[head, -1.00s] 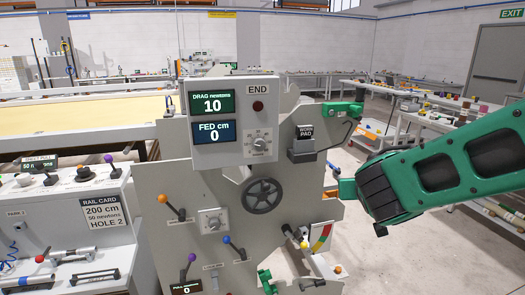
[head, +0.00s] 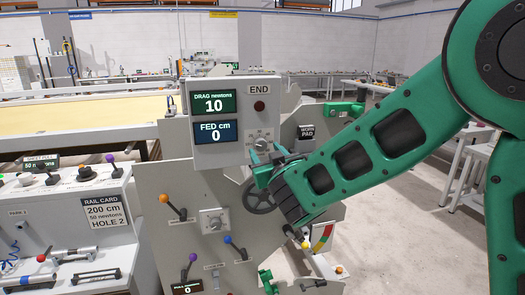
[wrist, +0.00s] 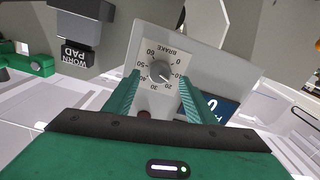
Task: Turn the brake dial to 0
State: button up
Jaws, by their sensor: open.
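The brake dial (wrist: 160,71) is a grey round knob on a white scale plate marked BRAKE, numbered 0 to 60. In the wrist view its pointer seems to face the low-number side, but the exact mark is too small to read. In the head view its plate (head: 262,133) is partly hidden by my gripper (head: 265,158). My gripper is open; in the wrist view its fingers (wrist: 159,82) show on either side of the knob, not visibly touching it. The drag display (head: 214,103) above reads 10 newtons.
The FED display (head: 216,132) reads 0 cm. A red button (head: 259,105) sits above the dial. The black WORN PAD holder (head: 305,140) is to the right. Coloured levers (head: 178,211) stand out lower left.

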aim_at(261, 147)
jog(key=shift+x, duration=1.8)
jog(key=shift+c, duration=0.5)
jog(key=c, duration=0.9)
jog(key=shift+c, duration=0.2)
jog(key=n, duration=0.6)
jog(key=shift+d, duration=0.1)
jog(key=n, duration=0.6)
jog(key=shift+f+n, duration=0.1)
jog(key=shift+n, duration=0.3)
